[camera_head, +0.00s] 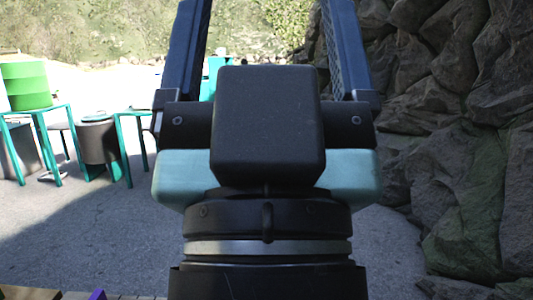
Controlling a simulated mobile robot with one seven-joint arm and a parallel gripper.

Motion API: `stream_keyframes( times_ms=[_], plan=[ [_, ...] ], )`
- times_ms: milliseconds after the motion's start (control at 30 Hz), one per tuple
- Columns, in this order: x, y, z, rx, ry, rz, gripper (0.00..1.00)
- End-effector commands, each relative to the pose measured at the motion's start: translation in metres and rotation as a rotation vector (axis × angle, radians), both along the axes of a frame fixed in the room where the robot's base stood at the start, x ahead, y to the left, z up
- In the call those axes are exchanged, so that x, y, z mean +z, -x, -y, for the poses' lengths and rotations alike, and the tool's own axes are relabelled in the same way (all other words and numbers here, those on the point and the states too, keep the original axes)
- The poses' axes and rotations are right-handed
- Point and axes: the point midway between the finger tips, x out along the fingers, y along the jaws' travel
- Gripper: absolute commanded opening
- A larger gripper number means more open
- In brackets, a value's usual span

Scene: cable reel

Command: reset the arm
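My gripper (268,20) fills the middle of the head view, seen from behind and pointing away. Its two dark fingers stand wide apart, one on each side. Only background shows between them, so it looks open and empty. The fingertips run up to or past the top edge of the picture. My wrist and the gripper's body hide much of the ground straight ahead. No cable reel can be clearly made out.
A green drum (27,85) stands on a teal-legged table (42,112) at the left. A dark round container (97,143) is beside it. A rock wall (470,150) rises close on the right. Grey ground (110,230) lies open at the lower left.

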Motion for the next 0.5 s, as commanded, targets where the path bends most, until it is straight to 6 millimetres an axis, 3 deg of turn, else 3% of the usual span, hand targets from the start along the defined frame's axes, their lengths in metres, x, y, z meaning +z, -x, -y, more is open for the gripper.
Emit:
stream_keyframes(
  times_ms=[33, 500],
  plan=[
    [0.031, -0.005, 0.0, -0.001, -0.001, -0.013, 0.85],
    [0.148, -0.007, 0.0, -0.003, -0.002, -0.018, 0.85]
  ],
)
